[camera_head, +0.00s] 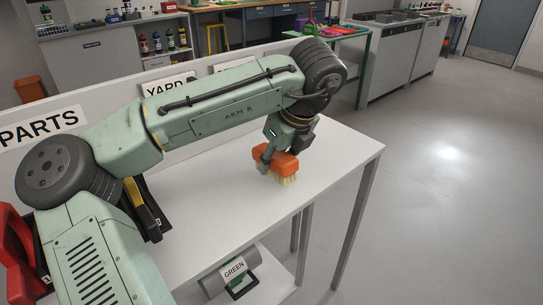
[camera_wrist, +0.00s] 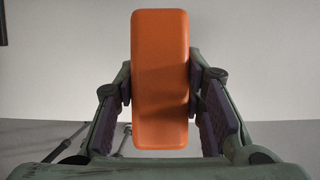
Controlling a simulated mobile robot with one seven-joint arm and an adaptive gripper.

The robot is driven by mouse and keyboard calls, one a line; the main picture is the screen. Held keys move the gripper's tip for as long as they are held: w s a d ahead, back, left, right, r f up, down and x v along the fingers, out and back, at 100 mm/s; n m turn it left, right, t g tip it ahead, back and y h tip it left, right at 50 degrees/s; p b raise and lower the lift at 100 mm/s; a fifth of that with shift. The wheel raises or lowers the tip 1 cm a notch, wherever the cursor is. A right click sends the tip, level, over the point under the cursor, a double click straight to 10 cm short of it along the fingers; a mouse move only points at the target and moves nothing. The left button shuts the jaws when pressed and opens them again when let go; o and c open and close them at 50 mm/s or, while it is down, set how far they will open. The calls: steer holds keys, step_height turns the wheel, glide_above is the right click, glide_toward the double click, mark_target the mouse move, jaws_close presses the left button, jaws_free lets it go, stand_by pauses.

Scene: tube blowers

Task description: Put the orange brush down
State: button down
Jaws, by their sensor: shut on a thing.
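The orange brush (camera_head: 280,163) has an orange block body and pale bristles that point down. My gripper (camera_head: 270,160) is shut on it, over the right part of the white table (camera_head: 318,160). The bristle tips are at or just above the table top; I cannot tell if they touch. In the wrist view the orange brush (camera_wrist: 160,80) stands lengthwise between the two fingers of my gripper (camera_wrist: 160,100), one pad against each long side. Its bristles are hidden there.
The table top around the brush is clear, with its right edge a short way off. A black and yellow thing (camera_head: 146,210) lies on the table at left. Signs reading PARTS (camera_head: 40,125) and YARD (camera_head: 168,86) stand along the back.

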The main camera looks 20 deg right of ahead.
steer(key=w, duration=0.3)
steer(key=shift+d+f, duration=0.1)
steer(key=shift+d, duration=0.15)
steer(key=shift+w+d+f+p, duration=0.15)
steer(key=shift+w+f+p, duration=0.55)
steer(key=shift+f+p, duration=0.35)
steer(key=shift+f, duration=0.65)
steer(key=shift+f, duration=0.25)
steer(key=shift+f, duration=0.1)
steer(key=c, duration=1.1)
jaws_free()
steer(key=shift+o, duration=0.2)
steer(key=shift+b, duration=0.5)
